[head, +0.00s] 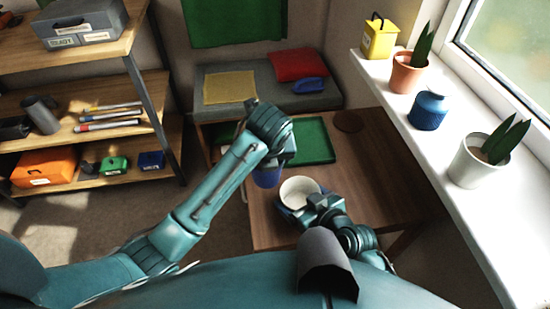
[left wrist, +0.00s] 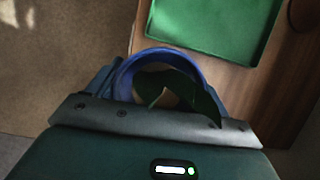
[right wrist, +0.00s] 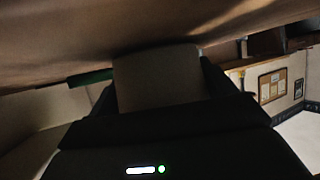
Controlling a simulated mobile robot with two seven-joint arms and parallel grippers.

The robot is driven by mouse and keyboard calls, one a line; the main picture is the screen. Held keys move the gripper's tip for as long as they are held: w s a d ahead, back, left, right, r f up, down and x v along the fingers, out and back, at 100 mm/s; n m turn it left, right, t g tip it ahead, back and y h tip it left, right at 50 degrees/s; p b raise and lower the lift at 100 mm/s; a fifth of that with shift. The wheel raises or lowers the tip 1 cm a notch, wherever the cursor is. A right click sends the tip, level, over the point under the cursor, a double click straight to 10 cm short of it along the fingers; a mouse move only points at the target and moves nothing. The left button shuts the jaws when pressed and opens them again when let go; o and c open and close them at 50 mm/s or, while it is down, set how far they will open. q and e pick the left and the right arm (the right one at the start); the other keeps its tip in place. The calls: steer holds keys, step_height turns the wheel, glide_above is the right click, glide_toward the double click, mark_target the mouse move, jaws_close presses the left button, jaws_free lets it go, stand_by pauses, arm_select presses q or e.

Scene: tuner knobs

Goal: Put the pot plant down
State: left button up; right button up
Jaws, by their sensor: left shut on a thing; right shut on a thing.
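My left gripper (head: 272,163) is shut on a blue pot (head: 266,178). In the left wrist view the round blue rim (left wrist: 190,58) sits between the fingers, with dark green leaves (left wrist: 165,88) inside. The pot is near the left edge of the wooden table (head: 345,185); whether it touches the table is hidden. My right gripper (head: 312,207) is shut on a white round pot (head: 300,187), whose pale side (right wrist: 155,80) fills the gap between the fingers in the right wrist view. Something blue (head: 286,214) shows under the white pot.
A green tray (head: 315,142) and a brown round mat (head: 348,121) lie at the table's back. The windowsill (head: 420,140) holds a yellow box (head: 380,40), a terracotta pot plant (head: 408,72), a blue jar (head: 428,110) and a white pot plant (head: 478,165). Shelves (head: 90,130) stand left.

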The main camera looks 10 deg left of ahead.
arm_select(q)
steer(key=shift+f, duration=2.7)
steer(key=shift+f, duration=0.1)
steer(key=o, duration=1.4)
steer(key=shift+c, duration=0.2)
